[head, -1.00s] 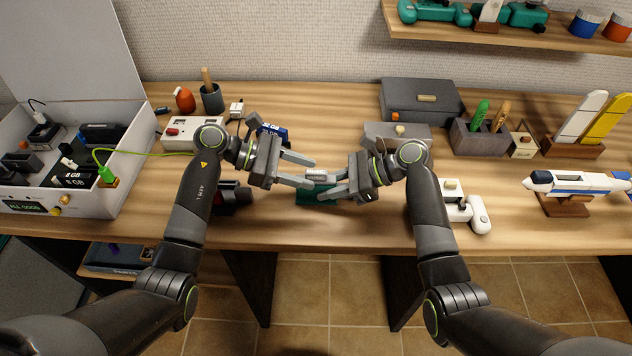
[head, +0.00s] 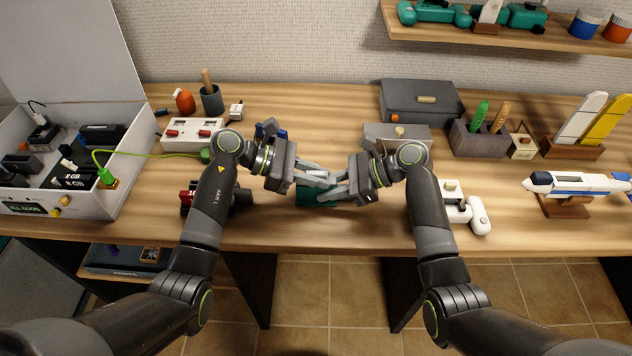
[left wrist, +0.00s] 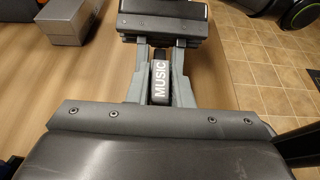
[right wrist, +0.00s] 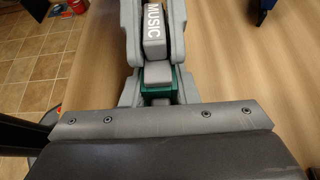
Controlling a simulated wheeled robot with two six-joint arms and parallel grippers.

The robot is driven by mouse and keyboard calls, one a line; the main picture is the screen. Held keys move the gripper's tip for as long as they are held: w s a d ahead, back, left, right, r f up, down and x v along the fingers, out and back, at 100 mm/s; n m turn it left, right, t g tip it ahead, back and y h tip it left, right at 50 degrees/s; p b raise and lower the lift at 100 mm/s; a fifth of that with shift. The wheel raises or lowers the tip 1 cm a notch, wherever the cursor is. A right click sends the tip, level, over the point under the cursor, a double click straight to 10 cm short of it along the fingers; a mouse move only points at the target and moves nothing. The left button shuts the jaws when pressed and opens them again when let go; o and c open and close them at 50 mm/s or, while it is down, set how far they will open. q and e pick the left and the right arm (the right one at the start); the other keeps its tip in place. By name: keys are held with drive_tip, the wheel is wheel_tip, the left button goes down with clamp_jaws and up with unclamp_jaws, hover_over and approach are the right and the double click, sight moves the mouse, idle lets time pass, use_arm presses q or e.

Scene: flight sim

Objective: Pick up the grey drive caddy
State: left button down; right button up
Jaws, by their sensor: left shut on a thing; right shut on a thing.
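The grey drive caddy (head: 316,173) is marked MUSIC in white letters and sits at a green block (head: 312,195) near the table's front edge. My left gripper (head: 322,180) is shut on the caddy; the MUSIC face (left wrist: 160,76) shows between its fingers in the left wrist view. My right gripper (head: 345,188) faces it from the right and is shut on the green block, which shows between its fingers in the right wrist view (right wrist: 158,93). The caddy's lower part is hidden, so I cannot tell whether it is clear of the block.
A white open case (head: 75,212) with drives stands at the left. A red-and-dark item (head: 188,198) lies beside my left forearm. A white device (head: 478,215) is right of my right arm. A grey box (head: 395,132) and dark case (head: 420,100) stand behind.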

sight(316, 173)
use_arm(q)
wheel_tip(316, 173, up, 10)
drive_tip(key=shift+r, duration=0.1)
idle(0.4)
use_arm(e)
drive_tip(key=o, duration=0.9)
drive_tip(key=shift+c, duration=0.2)
drive_tip(key=v, duration=1.2)
